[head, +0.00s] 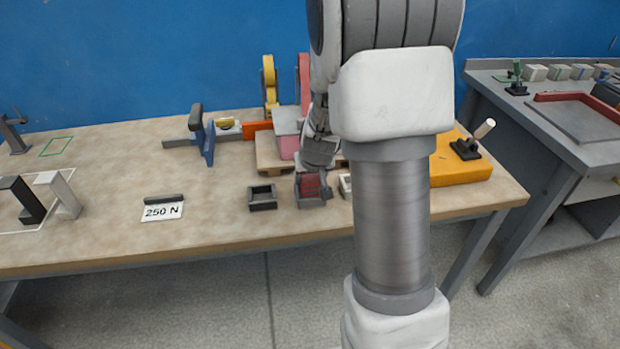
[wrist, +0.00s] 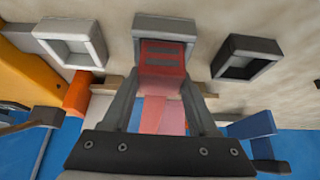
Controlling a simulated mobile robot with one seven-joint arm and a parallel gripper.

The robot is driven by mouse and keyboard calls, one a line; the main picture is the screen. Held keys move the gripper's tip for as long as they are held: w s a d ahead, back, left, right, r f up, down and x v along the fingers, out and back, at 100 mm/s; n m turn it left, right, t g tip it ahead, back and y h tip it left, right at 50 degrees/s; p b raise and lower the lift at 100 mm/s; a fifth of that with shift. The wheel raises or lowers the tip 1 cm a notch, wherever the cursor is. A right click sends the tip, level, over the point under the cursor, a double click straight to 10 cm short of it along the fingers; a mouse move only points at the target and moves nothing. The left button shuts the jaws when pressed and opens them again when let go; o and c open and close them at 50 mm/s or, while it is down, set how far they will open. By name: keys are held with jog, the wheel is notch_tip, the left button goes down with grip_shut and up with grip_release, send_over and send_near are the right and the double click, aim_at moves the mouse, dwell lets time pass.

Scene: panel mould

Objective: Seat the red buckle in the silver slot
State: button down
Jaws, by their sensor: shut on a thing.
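The red buckle (head: 309,184) is at the middle one of three square frames, the grey silver slot (head: 311,203). In the wrist view the buckle (wrist: 163,54) lies between the fingers of my gripper (wrist: 162,78), which is shut on it. Its far end overlaps the opening of the silver slot (wrist: 165,22). The slot's rim shows around that end. How deep the buckle sits is hidden. In the head view my gripper (head: 318,165) is just behind the slot, partly covered by my arm.
A black slot (head: 262,205) stands left of the silver slot, and a white slot (head: 345,187) stands right, partly behind my arm. A wooden pallet (head: 268,160) with stacked blocks is close behind. A yellow block (head: 460,172) is at right. A 250 N card (head: 162,211) lies left.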

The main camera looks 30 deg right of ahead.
jog(key=shift+f, duration=0.15)
jog(key=shift+c, duration=0.9)
grip_release()
jog(key=shift+r, duration=0.25)
jog(key=s+a+r+n+y+p, duration=0.1)
jog(key=s+a+r+p, duration=0.1)
jog(key=s+a+r, duration=0.6)
jog(key=s+a+r+n+y+p, duration=0.1)
jog(key=s+a+r+p, duration=0.15)
jog(key=s+r, duration=0.6)
jog(key=s+a+r+n, duration=0.1)
jog(key=s+a+r, duration=0.2)
jog(key=s+r, duration=0.3)
jog(key=shift+s+a, duration=0.4)
jog(key=shift+s, duration=0.85)
